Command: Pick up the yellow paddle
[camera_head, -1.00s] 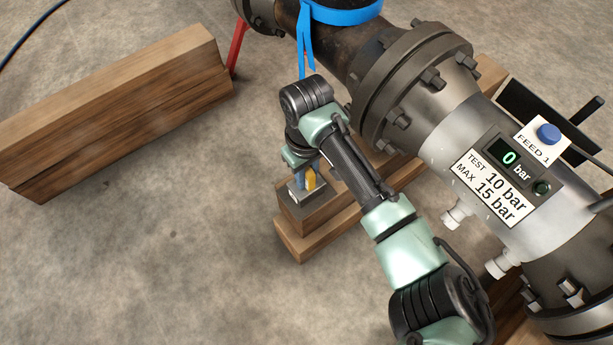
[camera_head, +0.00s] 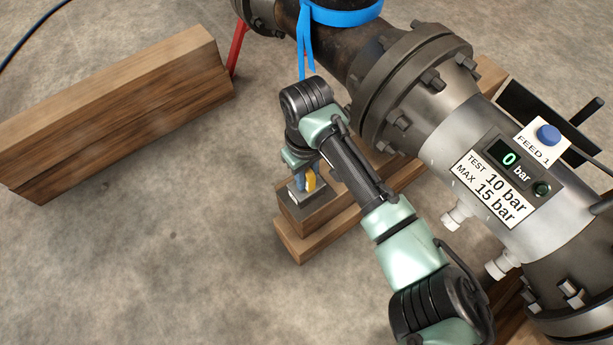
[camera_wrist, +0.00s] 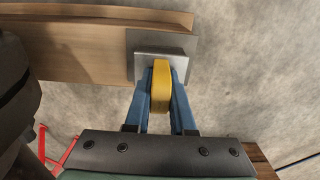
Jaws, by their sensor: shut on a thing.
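The yellow paddle (camera_wrist: 161,88) is an upright, rounded yellow piece at a grey metal block (camera_wrist: 142,47). My gripper (camera_wrist: 160,80) has blue fingers, shut on the paddle from both sides. In the head view the paddle (camera_head: 310,181) shows as a small yellow patch below my wrist, and the grey block (camera_head: 307,190) lies on the end of a wooden beam (camera_head: 318,213). My gripper (camera_head: 304,178) is partly hidden there by my own wrist. I cannot tell whether the paddle touches the block.
A large flanged pipe (camera_head: 400,85) with a blue strap (camera_head: 340,14) and a gauge panel reading 0 bar (camera_head: 510,158) lies close at the right. A long wooden beam (camera_head: 120,105) lies at the left. The concrete floor (camera_head: 150,260) at lower left is clear.

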